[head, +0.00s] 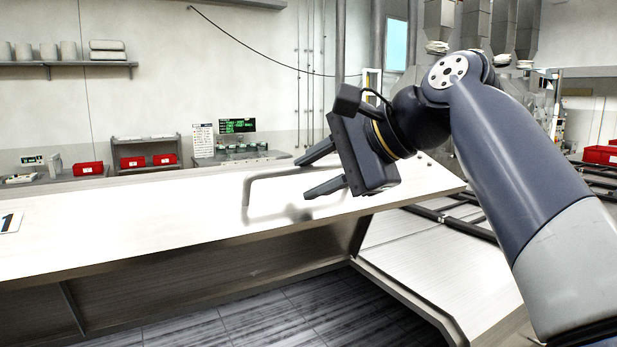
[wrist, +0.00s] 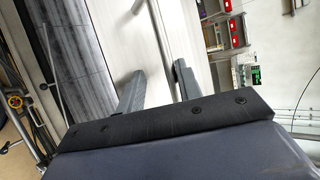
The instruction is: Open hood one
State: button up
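Hood one is the broad white panel (head: 130,215) with a "1" label (head: 10,222) at its left. It slopes across the head view, with a shaded space below its front edge. Its grey bar handle (head: 275,174) stands off the panel and also shows in the wrist view (wrist: 172,35). My gripper (head: 303,179) is open at the right end of the handle, its fingers pointing left. In the wrist view the bar runs down toward my fingertips (wrist: 159,70), closer to the right finger. I cannot tell whether it lies fully between the fingers. Nothing is gripped.
Shelves with red bins (head: 88,169) and a green-lit display (head: 237,126) stand behind the panel. Dark rails (head: 450,220) and a pale lower panel (head: 430,270) lie at right. Dark striped flooring (head: 290,315) shows below the hood's front edge.

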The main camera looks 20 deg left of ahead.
jog(key=v, duration=0.9)
jog(key=shift+s+d, duration=0.2)
jog(key=shift+d, duration=0.05)
jog(key=shift+c, duration=0.4)
